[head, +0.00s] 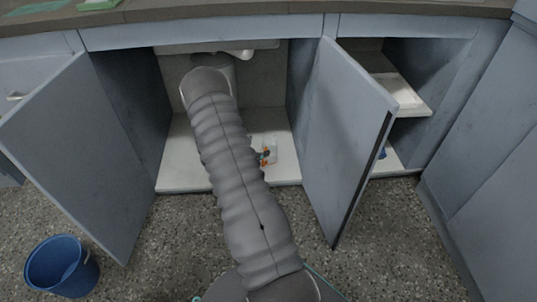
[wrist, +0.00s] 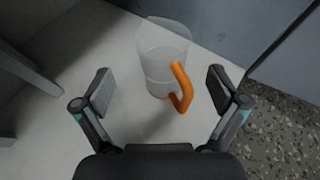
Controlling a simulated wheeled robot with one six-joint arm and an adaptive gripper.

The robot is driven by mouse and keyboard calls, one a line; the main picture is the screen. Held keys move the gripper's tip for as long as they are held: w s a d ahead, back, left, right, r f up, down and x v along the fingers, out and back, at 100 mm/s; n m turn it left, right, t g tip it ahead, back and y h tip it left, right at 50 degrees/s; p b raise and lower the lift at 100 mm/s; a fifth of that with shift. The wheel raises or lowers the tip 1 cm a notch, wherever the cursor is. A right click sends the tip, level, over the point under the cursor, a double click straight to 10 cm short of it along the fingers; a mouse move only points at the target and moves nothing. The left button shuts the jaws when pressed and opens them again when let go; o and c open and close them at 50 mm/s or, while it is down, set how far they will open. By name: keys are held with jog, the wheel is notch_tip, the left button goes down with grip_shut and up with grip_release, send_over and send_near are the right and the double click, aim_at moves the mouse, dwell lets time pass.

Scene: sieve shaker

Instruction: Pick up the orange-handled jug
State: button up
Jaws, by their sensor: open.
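The jug (wrist: 155,58) is clear with an orange handle (wrist: 180,88). In the wrist view it stands on the pale cabinet floor, slightly above the gap between my fingers, its handle towards me. My gripper (wrist: 160,88) is open, with one finger pad on each side of the handle and apart from it. In the head view the jug (head: 271,151) shows only partly, on the floor of the open cabinet just right of my arm. My gripper is hidden in that view.
The cabinet floor (head: 284,173) is mostly bare. Open doors stand left (head: 62,150) and right (head: 345,140) of the opening. A right compartment has a shelf (head: 405,100). A blue bucket (head: 62,268) stands on the speckled floor at front left.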

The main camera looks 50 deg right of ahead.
aim_at(275, 141)
jog(key=x, duration=0.5)
jog(key=shift+s+d+r, duration=0.2)
jog(key=shift+r, duration=0.15)
jog(key=c, duration=1.7)
